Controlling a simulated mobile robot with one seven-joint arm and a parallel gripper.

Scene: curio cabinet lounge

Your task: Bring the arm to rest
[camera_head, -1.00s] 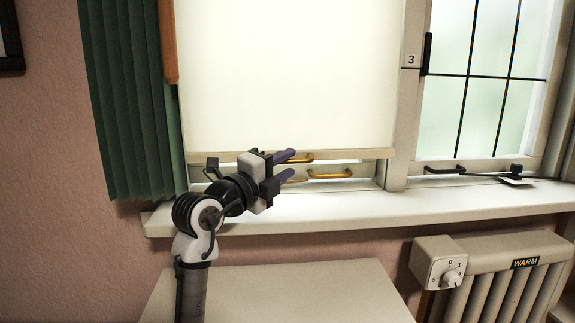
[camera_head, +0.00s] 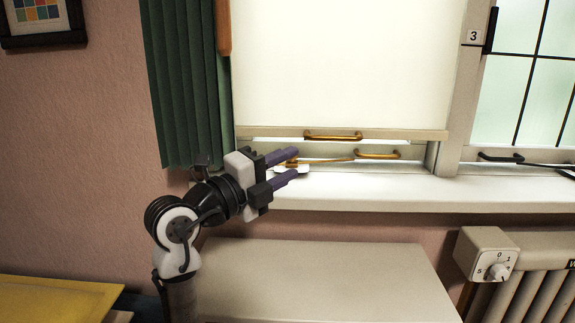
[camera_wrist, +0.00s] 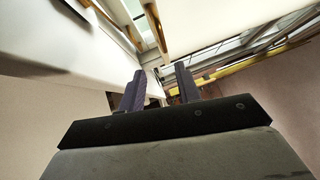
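My gripper (camera_head: 290,165) is raised in front of the window sill in the head view, left of the middle. Its two purple fingers point right and are apart, with nothing seen between them. The fingers also show in the wrist view (camera_wrist: 159,88), spread with a gap. Behind the fingertips is the lower window edge with a brass stay bar (camera_head: 330,160). I cannot tell whether the fingers touch anything there.
A pale roller blind (camera_head: 340,70) with a brass pull (camera_head: 333,136) covers the window. The white sill (camera_head: 420,192), a pale tabletop (camera_head: 320,275) and a radiator dial (camera_head: 497,271) lie around. A green curtain (camera_head: 185,90) hangs left. A yellow surface (camera_head: 50,298) is lower left.

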